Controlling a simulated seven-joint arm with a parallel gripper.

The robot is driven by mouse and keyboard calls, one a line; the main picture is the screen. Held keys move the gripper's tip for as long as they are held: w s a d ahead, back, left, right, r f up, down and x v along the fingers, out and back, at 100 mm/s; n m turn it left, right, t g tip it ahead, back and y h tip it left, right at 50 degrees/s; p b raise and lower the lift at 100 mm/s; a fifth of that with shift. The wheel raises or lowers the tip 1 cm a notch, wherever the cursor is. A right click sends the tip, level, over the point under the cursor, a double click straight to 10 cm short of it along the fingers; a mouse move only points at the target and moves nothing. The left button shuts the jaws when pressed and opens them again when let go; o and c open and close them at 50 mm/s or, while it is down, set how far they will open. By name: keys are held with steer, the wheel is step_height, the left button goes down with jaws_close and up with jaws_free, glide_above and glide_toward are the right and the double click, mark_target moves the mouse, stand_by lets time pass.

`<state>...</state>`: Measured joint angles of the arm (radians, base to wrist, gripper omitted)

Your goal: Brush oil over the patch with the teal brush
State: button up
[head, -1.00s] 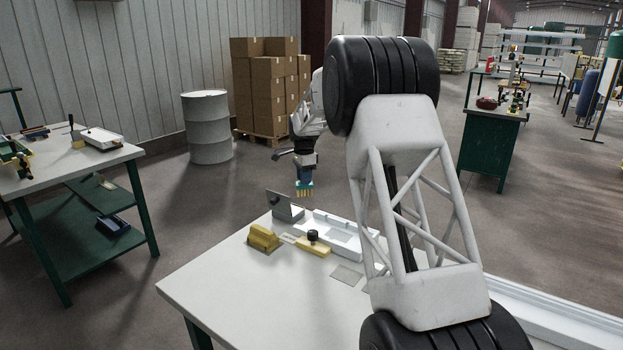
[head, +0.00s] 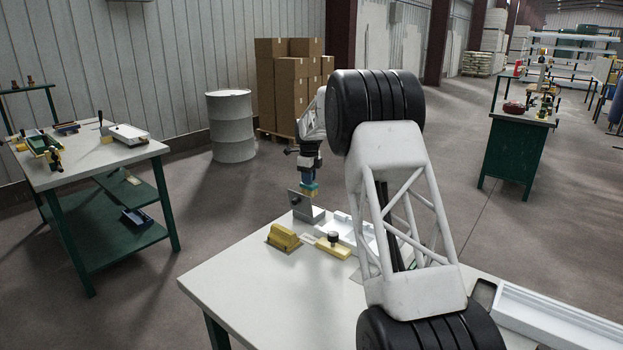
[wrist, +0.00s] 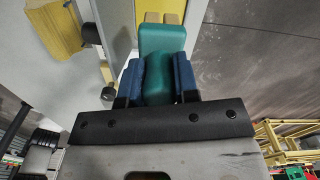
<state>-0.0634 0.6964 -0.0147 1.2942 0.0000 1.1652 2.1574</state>
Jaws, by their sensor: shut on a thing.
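My gripper (wrist: 158,82) is shut on the teal brush (wrist: 162,42), its blue fingers on either side of the teal handle. The brush's yellow bristle end (wrist: 160,17) points away from the gripper. In the head view my gripper (head: 310,174) holds the brush, bristles down (head: 309,188), by the top of a grey upright plate (head: 304,207). I cannot tell whether they touch. A white tray (head: 350,229) lies to the right, partly hidden by my arm. The patch cannot be made out clearly behind my arm.
The table's front left area is clear. A green-legged bench (head: 95,163) stands at left, a drum (head: 232,126) behind.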

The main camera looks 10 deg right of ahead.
mark_target(309, 194)
steer(key=shift+f, duration=0.1)
stand_by(0.4)
steer(key=shift+f, duration=2.85)
steer(key=shift+f, duration=0.75)
stand_by(0.9)
steer(key=shift+r, duration=3.65)
